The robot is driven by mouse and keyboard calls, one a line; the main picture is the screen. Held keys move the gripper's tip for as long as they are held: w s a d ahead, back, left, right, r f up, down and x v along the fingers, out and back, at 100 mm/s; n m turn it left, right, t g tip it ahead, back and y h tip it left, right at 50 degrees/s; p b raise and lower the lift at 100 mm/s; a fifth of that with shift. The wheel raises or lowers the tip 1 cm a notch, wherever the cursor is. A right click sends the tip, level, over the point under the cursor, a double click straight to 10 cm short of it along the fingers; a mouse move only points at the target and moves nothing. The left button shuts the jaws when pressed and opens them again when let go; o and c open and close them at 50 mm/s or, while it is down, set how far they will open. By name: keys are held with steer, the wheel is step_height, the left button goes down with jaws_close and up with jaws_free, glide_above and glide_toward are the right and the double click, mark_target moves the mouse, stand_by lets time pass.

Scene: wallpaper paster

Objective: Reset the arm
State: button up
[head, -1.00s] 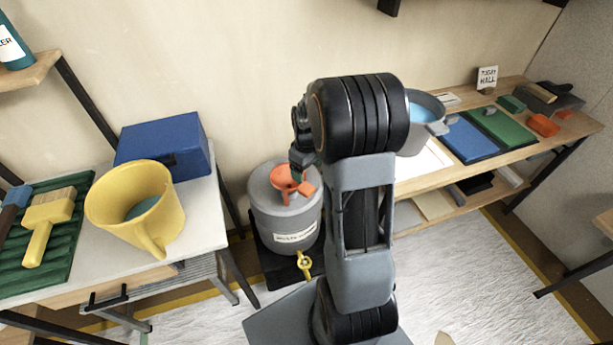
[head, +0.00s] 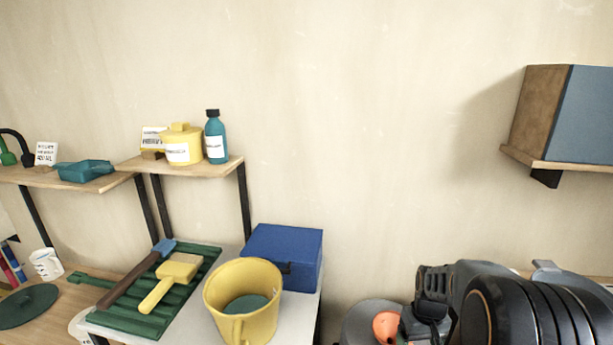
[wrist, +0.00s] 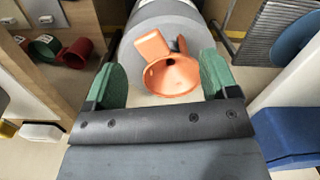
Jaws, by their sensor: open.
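My gripper (wrist: 162,84) is open in the wrist view, with its two green-padded fingers spread apart and nothing between them. An orange funnel (wrist: 172,76) shows just beyond and between the fingertips, apart from them as far as I can tell. The funnel sits on a grey drum (wrist: 190,22). In the head view my arm is at the lower right, cut off by the bottom edge. The funnel (head: 386,328) and the drum (head: 358,324) show beside it, partly hidden. The fingertips are not clear in the head view.
Wall shelves (head: 208,167) stand above. A blue-fronted cabinet (head: 582,115) hangs at upper right. The wall between is bare.

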steer(key=s+a+r+t+p, duration=0.2)
steer(key=s+a+r, duration=0.3)
steer(key=r, duration=0.4)
steer(key=s+a+r+t+p, duration=0.2)
steer(key=s+a+r+p, duration=0.2)
steer(key=a+r, duration=0.3)
steer(key=shift+s+r, duration=0.75)
steer(key=shift+r, duration=0.15)
steer(key=shift+d, duration=0.15)
